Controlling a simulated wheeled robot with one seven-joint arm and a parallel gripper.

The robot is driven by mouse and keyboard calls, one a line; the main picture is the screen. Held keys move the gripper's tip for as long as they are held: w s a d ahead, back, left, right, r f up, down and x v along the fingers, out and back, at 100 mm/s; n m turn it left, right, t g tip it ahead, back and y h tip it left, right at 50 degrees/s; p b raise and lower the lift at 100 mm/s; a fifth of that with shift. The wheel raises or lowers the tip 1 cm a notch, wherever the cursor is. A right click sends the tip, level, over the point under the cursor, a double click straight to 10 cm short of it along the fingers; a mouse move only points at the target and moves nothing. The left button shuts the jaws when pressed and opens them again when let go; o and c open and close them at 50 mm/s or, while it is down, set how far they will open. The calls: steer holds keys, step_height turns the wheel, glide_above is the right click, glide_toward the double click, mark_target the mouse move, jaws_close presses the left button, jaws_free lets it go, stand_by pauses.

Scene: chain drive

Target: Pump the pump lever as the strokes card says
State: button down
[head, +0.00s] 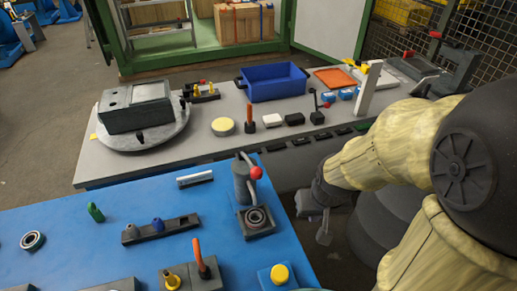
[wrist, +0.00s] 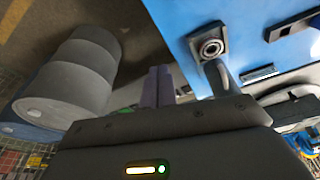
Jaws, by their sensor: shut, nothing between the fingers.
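The likely pump is a grey upright cylinder (head: 242,182) near the right edge of the blue table. Its lever, tipped with a red ball (head: 256,173), leans over beside it. A grey block with a metal ring (head: 256,220) sits just in front; the block also shows in the wrist view (wrist: 210,46). My gripper (head: 323,236) hangs off the table's right edge, apart from the lever. Its fingers (wrist: 158,84) are shut and empty in the wrist view.
The blue table (head: 70,235) also carries an orange lever (head: 198,255), a yellow button (head: 279,274) and a dark peg rack (head: 160,230). Behind is a grey bench (head: 200,135) with a blue bin (head: 272,82). Dark drums (wrist: 75,75) stand beside my gripper.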

steer(key=w+a+r+n+g+y+p, duration=0.1)
steer(key=w+a+r+n+p, duration=0.3)
steer(key=r+n, duration=0.6)
steer(key=w+a+r+n+g+y+p, duration=0.2)
steer(key=w+a+r+n+p, duration=0.2)
steer(key=w+r+n, duration=0.5)
steer(key=shift+w+a+r+n, duration=0.25)
steer(key=shift+a+r+n, duration=0.45)
steer(key=shift+a+n, duration=0.4)
steer(key=shift+f+g, duration=0.1)
steer(key=shift+g, duration=0.2)
